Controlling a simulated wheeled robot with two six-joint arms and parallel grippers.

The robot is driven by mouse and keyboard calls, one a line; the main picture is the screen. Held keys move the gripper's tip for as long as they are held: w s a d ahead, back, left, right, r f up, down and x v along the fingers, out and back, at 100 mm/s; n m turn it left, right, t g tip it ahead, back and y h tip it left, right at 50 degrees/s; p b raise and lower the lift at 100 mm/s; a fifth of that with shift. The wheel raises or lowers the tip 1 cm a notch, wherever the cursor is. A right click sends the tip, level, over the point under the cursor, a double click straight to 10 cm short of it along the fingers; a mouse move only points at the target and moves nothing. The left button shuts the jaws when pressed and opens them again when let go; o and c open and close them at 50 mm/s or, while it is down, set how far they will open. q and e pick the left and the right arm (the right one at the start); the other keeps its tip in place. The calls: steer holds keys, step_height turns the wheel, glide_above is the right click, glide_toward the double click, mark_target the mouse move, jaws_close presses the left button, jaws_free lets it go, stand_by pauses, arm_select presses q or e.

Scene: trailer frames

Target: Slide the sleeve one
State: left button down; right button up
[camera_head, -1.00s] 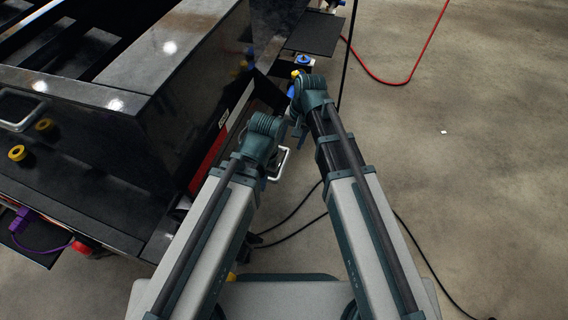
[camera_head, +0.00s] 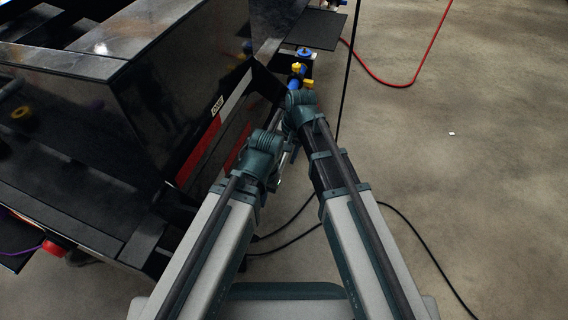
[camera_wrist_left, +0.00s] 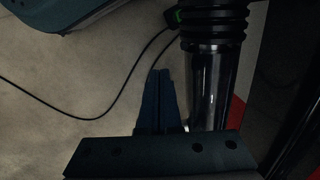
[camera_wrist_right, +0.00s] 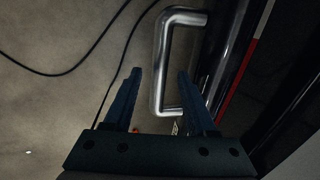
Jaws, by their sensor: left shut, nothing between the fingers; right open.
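A blue and yellow fitting (camera_head: 297,72) is at the trailer's side, just beyond my right wrist in the head view. In the left wrist view a black ribbed collar (camera_wrist_left: 213,25) sits around a glossy dark cylinder (camera_wrist_left: 208,90). I cannot tell which part is the sleeve. My left gripper (camera_wrist_left: 160,72) is shut and empty, left of the cylinder. My right gripper (camera_wrist_right: 160,72) is open. A bent metal handle (camera_wrist_right: 160,65) shows between and beyond its fingers, not clamped. In the head view my wrists hide most of both grippers.
The black trailer (camera_head: 160,110) fills the left, with a red and white strip (camera_head: 198,152) on its side. A blue-topped part (camera_head: 304,53) is farther back. Black cables (camera_head: 300,215) and a red hose (camera_head: 385,80) lie on the floor. The floor at right is mostly clear.

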steer(key=shift+a+f+b, duration=0.1)
steer(key=shift+f+b, duration=0.2)
steer(key=shift+f, duration=0.35)
jaws_close()
stand_by(1.0)
